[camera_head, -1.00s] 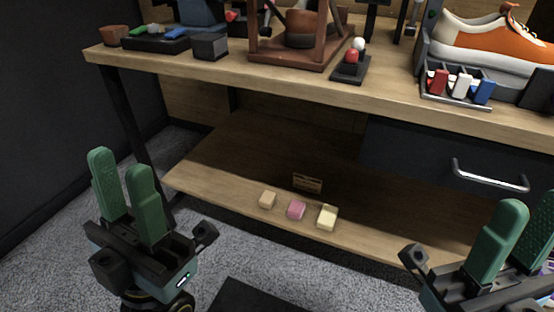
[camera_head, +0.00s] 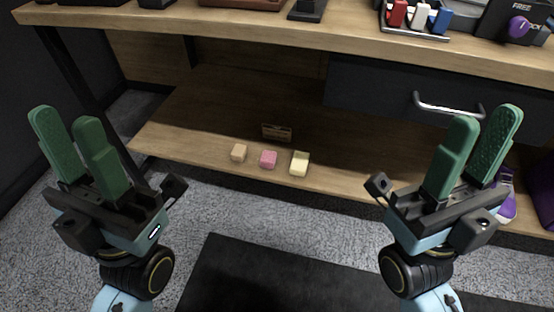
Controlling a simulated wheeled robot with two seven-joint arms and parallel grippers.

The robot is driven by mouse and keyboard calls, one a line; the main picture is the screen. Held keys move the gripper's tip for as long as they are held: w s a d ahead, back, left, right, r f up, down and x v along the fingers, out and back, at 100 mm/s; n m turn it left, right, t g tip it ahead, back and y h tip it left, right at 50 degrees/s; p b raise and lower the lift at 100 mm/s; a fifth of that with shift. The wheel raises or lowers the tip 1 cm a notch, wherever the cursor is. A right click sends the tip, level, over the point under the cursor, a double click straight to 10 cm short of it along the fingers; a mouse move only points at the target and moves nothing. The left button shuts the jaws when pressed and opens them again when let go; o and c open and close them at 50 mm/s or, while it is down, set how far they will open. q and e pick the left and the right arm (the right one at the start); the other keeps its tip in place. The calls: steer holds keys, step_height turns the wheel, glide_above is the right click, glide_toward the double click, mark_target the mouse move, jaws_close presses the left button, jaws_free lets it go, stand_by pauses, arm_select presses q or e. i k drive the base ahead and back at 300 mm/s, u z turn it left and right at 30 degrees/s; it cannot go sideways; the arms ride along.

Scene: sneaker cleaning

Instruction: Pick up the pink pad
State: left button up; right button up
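The pink pad (camera_head: 268,159) lies on the low wooden shelf near its front edge. It sits between a tan pad (camera_head: 239,152) on its left and a pale yellow pad (camera_head: 300,163) on its right. My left gripper (camera_head: 68,136) is at the left, with its green fingers pointing up, a gap between them and nothing held. My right gripper (camera_head: 485,135) is at the right, its green fingers apart and empty. Both grippers are well away from the pads.
The tabletop (camera_head: 330,40) overhangs the shelf (camera_head: 190,143). A drawer with a metal handle (camera_head: 447,106) is at the right. A small sign (camera_head: 276,132) stands behind the pads. A dark mat (camera_head: 260,275) lies on the grey carpet. A purple item (camera_head: 505,200) is at the right.

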mark_target(268, 160)
steer(key=u, duration=0.05)
steer(key=k, duration=1)
steer(key=z, duration=0.05)
